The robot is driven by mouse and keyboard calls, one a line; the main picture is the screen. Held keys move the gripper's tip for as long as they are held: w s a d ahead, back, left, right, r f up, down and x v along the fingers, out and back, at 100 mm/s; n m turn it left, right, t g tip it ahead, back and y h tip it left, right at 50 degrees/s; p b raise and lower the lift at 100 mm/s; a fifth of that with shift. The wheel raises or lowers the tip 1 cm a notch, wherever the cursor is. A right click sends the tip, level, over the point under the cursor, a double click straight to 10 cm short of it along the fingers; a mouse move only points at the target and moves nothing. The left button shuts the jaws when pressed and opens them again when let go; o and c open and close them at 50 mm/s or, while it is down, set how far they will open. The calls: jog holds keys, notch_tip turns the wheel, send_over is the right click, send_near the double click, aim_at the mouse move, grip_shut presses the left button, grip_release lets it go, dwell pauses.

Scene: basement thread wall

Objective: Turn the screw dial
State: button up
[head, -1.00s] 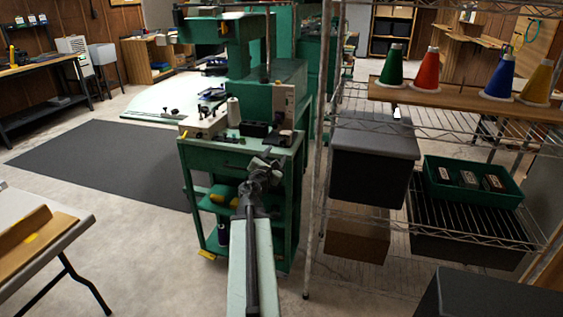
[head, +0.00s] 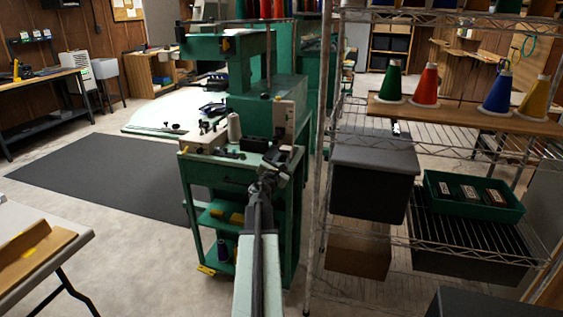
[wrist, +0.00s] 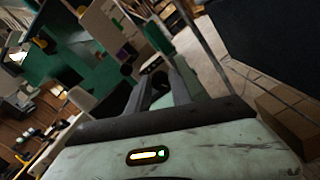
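My gripper (head: 277,157) is at the front right edge of the green cart's (head: 225,170) top, in front of a small cream machine with an upright panel (head: 285,116). In the wrist view my gripper (wrist: 160,78) shows two grey fingers with a gap between them. A dark round knob-like part (wrist: 126,70) shows just beyond the left finger. I cannot tell whether it is the screw dial or whether a finger touches it. The cream panel (wrist: 110,25) also shows tilted in the wrist view. No screw dial can be clearly made out in the head view.
A wire shelf rack (head: 318,150) stands close on the right, with a black bin (head: 370,180), a green tray (head: 510,206) and several thread cones (head: 427,84). A grey mat (head: 110,170) and open floor lie to the left. A folding table (head: 60,225) is at lower left.

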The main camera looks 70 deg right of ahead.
grip_shut()
jog(key=shift+m, duration=0.8)
jog(key=o, duration=0.6)
grip_release()
